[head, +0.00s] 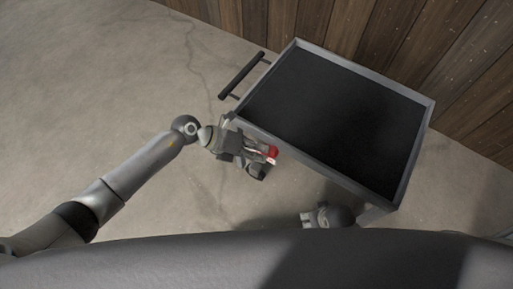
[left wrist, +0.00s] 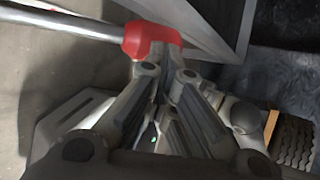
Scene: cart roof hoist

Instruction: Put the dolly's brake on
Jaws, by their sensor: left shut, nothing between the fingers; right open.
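The dolly (head: 375,190) has a dark deck and a grey rim. A red-tipped part (head: 272,153), which looks like its brake lever, sits by the dolly's near left side. In the left wrist view the red tip (left wrist: 150,38) is on the end of a pale metal rod (left wrist: 60,22). My left gripper (head: 262,157) is at the red tip, shut and empty. Its fingertips (left wrist: 165,66) meet just below the red tip; I cannot tell whether they touch. My right gripper (head: 320,216) is low beside the dolly's near edge, open, its fingers hard to make out.
A dark push handle (head: 242,75) stands off the dolly's left end. A wooden plank wall (head: 350,25) runs behind the dolly. The concrete floor (head: 90,90) to the left is clear.

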